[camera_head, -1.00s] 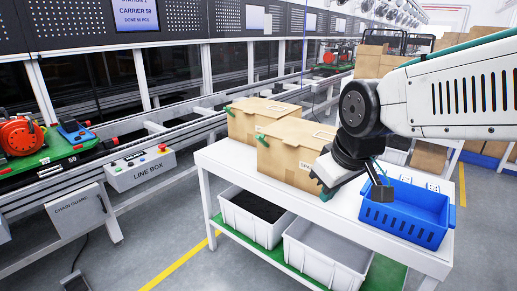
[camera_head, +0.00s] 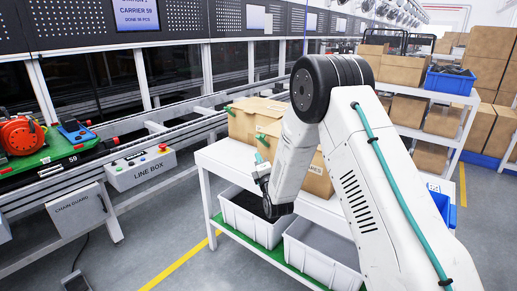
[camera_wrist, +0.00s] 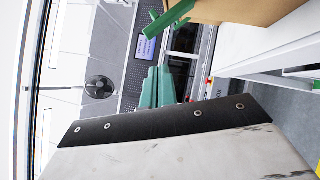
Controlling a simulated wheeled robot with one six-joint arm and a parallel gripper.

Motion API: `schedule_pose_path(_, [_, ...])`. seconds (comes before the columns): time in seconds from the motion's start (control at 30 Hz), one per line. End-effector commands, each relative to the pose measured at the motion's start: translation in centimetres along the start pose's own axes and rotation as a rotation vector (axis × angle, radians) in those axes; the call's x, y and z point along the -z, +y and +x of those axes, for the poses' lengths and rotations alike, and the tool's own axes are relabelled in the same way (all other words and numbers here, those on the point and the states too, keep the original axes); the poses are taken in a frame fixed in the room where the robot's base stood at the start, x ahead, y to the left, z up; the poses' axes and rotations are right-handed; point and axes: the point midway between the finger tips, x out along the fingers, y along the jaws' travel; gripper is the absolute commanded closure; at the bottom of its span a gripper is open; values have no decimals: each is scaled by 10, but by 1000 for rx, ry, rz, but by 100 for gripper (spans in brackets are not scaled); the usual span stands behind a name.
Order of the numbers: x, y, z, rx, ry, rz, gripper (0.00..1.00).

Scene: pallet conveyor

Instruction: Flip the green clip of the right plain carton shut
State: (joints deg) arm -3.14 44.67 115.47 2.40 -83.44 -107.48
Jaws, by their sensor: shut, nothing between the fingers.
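The right carton (camera_head: 318,182) stands on the white table, partly hidden behind my arm, with lettering partly visible on its front. My gripper (camera_head: 259,160) is shut and empty, just left of the carton and a little below the clip. Its green fingers (camera_wrist: 158,88) are close together in the wrist view, apart from the clip.
A second carton (camera_head: 245,123) with a green clip (camera_head: 228,110) stands behind to the left. A blue basket (camera_head: 446,205) is mostly hidden by my arm on the right. White bins (camera_head: 318,258) sit on the lower shelf. The line box (camera_head: 140,171) and conveyor lie to the left.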

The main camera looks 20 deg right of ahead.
Motion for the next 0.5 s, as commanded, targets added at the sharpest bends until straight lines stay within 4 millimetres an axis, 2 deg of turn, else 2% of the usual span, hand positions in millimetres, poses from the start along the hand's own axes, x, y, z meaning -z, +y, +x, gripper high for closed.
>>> schedule_pose_path(0.03, [6,-18,-7,-45,-15,-61,100])
schedule_pose_path(0.2, [16,-43,-29,-191,-84,-237,100])
schedule_pose_path(0.33, [20,-51,-41,-247,-119,-306,100])
schedule_pose_path(0.5, [20,-53,-45,-266,-131,-326,100])
